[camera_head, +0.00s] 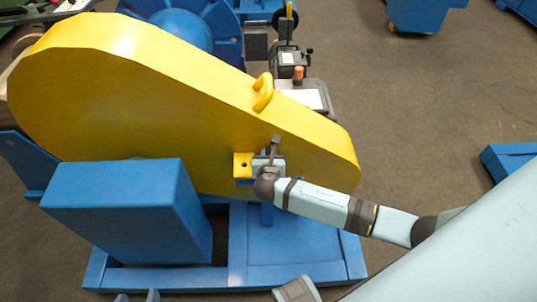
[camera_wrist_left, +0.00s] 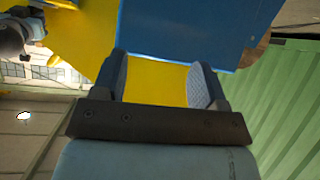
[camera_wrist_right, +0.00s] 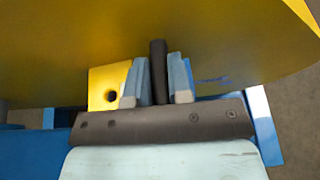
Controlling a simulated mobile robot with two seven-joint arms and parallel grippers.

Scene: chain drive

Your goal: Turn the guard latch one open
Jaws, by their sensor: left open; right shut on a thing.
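The big yellow guard (camera_head: 150,95) slopes across the head view. A dark, narrow latch (camera_head: 275,142) stands at its lower edge, beside a yellow tab with a hole (camera_head: 242,165). My right gripper (camera_head: 270,160) is at the latch. In the right wrist view its fingers (camera_wrist_right: 157,85) are shut on the dark latch bar (camera_wrist_right: 158,62), with the yellow tab (camera_wrist_right: 108,88) just left. The latch's base is hidden by the gripper. My left gripper (camera_head: 137,298) shows only as tips at the bottom edge. In the left wrist view it is open and empty (camera_wrist_left: 162,82).
A blue box (camera_head: 125,200) stands in front of the guard on a blue base frame (camera_head: 290,245). A yellow handle (camera_head: 263,92) sticks up from the guard's upper edge. Behind it is a dark unit with an orange knob (camera_head: 298,72). The floor at right is mostly clear.

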